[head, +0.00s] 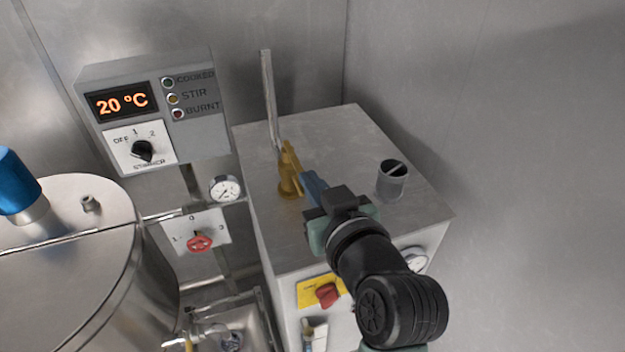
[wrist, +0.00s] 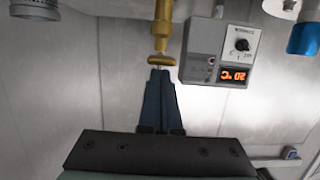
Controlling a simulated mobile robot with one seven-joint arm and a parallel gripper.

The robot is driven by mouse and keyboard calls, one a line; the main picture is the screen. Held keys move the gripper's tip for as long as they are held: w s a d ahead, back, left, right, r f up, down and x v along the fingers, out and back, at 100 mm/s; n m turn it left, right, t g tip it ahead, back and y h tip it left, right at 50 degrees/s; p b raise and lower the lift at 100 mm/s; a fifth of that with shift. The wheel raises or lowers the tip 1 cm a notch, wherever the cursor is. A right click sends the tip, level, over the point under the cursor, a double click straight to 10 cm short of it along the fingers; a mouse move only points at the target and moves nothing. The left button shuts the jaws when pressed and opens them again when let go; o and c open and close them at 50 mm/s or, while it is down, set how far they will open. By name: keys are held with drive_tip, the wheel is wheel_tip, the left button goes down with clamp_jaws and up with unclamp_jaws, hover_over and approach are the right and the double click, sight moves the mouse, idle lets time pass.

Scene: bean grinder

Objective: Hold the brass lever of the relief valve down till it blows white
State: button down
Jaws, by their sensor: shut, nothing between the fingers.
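The brass relief valve (head: 287,183) stands upright on the top of a steel cabinet in the head view. Its brass lever (head: 291,156) sits at the upper part of the valve and slants. In the wrist view, turned upside down, the valve body (wrist: 163,28) hangs from the top edge and the lever's end (wrist: 161,60) shows as a flat brass piece. My gripper (head: 305,174) is shut and empty, just right of the valve. Its blue fingertips (wrist: 160,72) lie right at the lever's end; I cannot tell whether they touch. No white plume shows.
A short open pipe (head: 391,180) stands on the cabinet top (head: 345,135) to the right. A thin upright metal pipe (head: 269,95) rises behind the valve. A control box (head: 200,140) reading 20 °C and a steel kettle (head: 60,285) are at left.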

wheel_tip(320, 180, down, 5)
drive_tip(key=t+y+b, duration=0.1)
drive_tip(key=t+b, duration=0.2)
drive_tip(key=b, duration=1)
drive_tip(key=shift+r, duration=0.15)
drive_tip(key=shift+r+p, duration=0.25)
drive_tip(key=shift+p, duration=0.1)
idle(1.9)
